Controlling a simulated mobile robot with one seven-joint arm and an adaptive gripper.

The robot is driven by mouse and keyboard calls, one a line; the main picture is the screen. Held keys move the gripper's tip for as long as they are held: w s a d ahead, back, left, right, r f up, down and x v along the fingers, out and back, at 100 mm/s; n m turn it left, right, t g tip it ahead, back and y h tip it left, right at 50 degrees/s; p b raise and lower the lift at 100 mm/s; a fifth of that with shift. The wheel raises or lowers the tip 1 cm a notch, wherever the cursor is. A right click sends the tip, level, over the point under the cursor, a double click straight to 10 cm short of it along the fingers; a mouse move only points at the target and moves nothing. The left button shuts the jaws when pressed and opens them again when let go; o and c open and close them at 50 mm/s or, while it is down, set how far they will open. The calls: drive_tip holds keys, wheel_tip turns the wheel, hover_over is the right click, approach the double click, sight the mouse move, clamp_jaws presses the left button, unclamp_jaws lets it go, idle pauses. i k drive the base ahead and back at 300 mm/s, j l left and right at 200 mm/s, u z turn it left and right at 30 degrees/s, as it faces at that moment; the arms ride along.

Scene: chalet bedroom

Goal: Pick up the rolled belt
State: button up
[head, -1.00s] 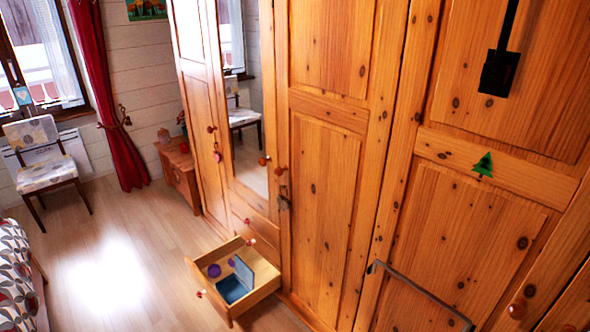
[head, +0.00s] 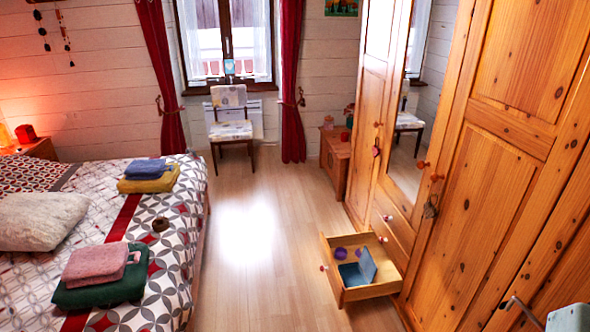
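A small dark brown coil (head: 160,224), which looks like the rolled belt, lies on the patterned bed cover (head: 172,262) near the bed's right edge. It sits between two stacks of folded cloth and appears apart from both. It is small in the head view, so its detail is hard to make out.
Folded pink cloth (head: 97,263) on green and folded blue cloth (head: 145,168) on yellow lie on the bed. An open drawer (head: 366,293) with purple rounds and a blue box juts from the wardrobe (head: 500,150). Wooden floor (head: 255,260) between is clear.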

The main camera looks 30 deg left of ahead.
sight(162, 222)
drive_tip(key=i+j+u, duration=0.1)
drive_tip(key=u, duration=3.15)
drive_tip(key=i+l+u, duration=0.15)
drive_tip(key=l+u, duration=0.2)
drive_tip(key=i+l+u, duration=0.1)
drive_tip(key=l+u, duration=0.25)
drive_tip(key=i+l+u, duration=0.2)
drive_tip(key=l+u, duration=0.2)
drive_tip(key=l, duration=0.2)
drive_tip(key=l+u, duration=0.2)
drive_tip(key=l, duration=0.55)
drive_tip(key=k+l+u, duration=0.2)
drive_tip(key=l, duration=0.55)
drive_tip(key=i, duration=0.1)
